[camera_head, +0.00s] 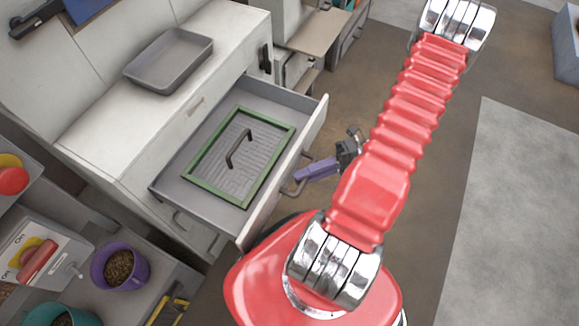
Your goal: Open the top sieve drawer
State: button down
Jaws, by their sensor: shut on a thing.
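The top sieve drawer (312,125) stands pulled well out of the white cabinet (85,135). In it lies a green-framed sieve (268,118) with a grey mesh and a dark handle across its middle. My gripper (302,174), with purple fingers, is at the drawer's front and shut on the dark bar handle (303,160). My red arm reaches over from the right and hides part of the floor. The exact contact of the fingertips is small in the picture.
An empty grey tray (168,60) sits on the cabinet top. A closed drawer with a handle shows below the open one. At lower left are a purple pellet cup (119,268), a teal cup (62,314) and a red switch (40,262).

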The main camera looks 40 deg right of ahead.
jog(key=shift+s+d+f, duration=0.1)
jog(key=shift+s+d, duration=0.1)
jog(key=shift+s, duration=0.3)
jog(key=shift+s+d+f, duration=0.1)
jog(key=shift+s+d, duration=0.1)
jog(key=shift+s, duration=0.25)
jog(key=c, duration=1.8)
grip_release()
jog(key=shift+r, duration=0.1)
jog(key=shift+d, duration=0.1)
jog(key=v, duration=1.3)
jog(key=shift+s+d, duration=0.15)
jog(key=shift+d, duration=0.15)
